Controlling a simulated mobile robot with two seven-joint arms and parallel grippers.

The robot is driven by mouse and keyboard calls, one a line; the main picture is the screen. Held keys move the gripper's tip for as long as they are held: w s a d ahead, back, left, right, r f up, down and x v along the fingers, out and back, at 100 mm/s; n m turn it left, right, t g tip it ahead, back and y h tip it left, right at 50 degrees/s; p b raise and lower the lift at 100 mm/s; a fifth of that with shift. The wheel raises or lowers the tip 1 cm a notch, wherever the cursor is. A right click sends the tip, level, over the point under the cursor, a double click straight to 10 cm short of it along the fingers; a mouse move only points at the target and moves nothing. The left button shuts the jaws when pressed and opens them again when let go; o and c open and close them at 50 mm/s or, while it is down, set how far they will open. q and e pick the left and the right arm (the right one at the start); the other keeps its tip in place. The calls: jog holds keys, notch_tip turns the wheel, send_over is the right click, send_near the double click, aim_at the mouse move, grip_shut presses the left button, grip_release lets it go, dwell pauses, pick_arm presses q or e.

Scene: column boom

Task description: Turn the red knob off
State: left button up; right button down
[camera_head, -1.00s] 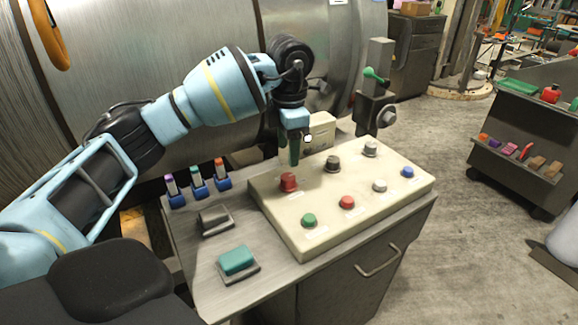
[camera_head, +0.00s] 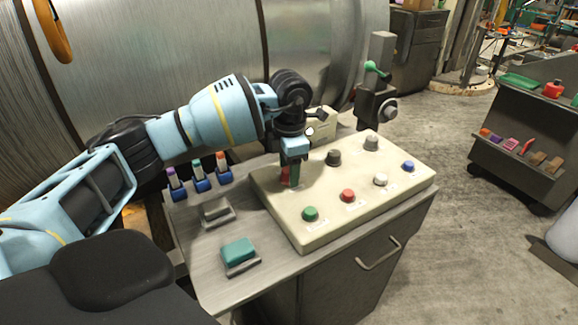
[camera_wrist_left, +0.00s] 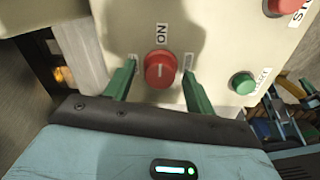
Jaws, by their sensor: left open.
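The red knob (camera_wrist_left: 160,72) sits on the cream control panel (camera_head: 330,218), near its left end. In the left wrist view its white mark points along the line toward the ON label (camera_wrist_left: 161,34). My left gripper (camera_wrist_left: 158,85) is open, with one green finger on each side of the knob. I cannot tell whether the fingers touch it. In the head view my left gripper (camera_head: 291,177) points down at the knob (camera_head: 286,178) and hides most of it. My right gripper is not in view.
The panel also bears a green button (camera_head: 310,214), a red button (camera_head: 347,196), a white one (camera_head: 380,179), a blue one (camera_head: 408,166) and two grey knobs behind. A teal block (camera_head: 238,250) and small coloured-top holders stand left.

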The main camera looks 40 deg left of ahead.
pick_arm(q)
jog(key=c, duration=1)
jog(key=shift+r, duration=0.1)
